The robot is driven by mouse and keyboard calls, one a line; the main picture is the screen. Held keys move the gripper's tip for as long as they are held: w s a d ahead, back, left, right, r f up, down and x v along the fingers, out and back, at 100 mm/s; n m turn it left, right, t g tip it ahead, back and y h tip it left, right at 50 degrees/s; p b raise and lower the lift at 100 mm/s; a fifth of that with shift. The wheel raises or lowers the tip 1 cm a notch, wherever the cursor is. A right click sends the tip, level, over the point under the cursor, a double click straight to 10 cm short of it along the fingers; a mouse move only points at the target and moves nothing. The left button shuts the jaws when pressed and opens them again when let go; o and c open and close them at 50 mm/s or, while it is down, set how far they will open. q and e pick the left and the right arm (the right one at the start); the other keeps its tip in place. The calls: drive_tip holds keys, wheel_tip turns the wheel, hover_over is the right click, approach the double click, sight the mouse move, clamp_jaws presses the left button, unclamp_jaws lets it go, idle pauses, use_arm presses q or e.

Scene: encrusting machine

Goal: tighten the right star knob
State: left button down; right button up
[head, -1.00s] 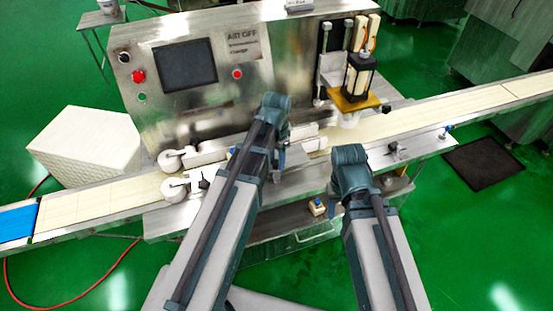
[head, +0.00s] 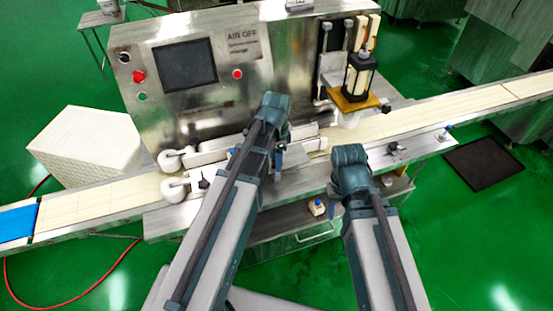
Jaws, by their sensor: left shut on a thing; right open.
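My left gripper (head: 279,163) points down at the front of the guide rails, near their right end. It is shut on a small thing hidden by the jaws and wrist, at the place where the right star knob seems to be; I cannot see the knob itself. A dark star knob (head: 204,183) shows further left, beside the white rollers. My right gripper (head: 377,184) is open near the machine's front edge, right of the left arm; its fingers are mostly hidden by its own wrist.
The conveyor belt (head: 455,107) runs across the machine. A control panel with a dark screen (head: 185,65) stands behind. A black clamp (head: 397,149) sits on the right front edge, and a small switch box (head: 317,207) is below. A white crate (head: 88,145) stands at left.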

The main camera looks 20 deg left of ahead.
use_arm(q)
drive_tip(key=shift+c, duration=1.8)
unclamp_jaws()
drive_tip(key=shift+r, duration=0.1)
wheel_tip(320, 180, up, 14)
drive_tip(key=p, duration=1.4)
drive_tip(key=shift+f, duration=0.2)
drive_tip(key=s+d+f+n+b, duration=0.2)
drive_tip(key=s+d+n, duration=0.2)
drive_tip(key=s, duration=0.3)
drive_tip(key=s+d+f+n+y+b, duration=0.1)
drive_tip(key=s+d+f+n+b, duration=0.1)
drive_tip(key=s+d, duration=0.4)
drive_tip(key=shift+s+f+n+b, duration=0.35)
drive_tip(key=shift+n+b, duration=0.15)
drive_tip(key=shift+n, duration=0.6)
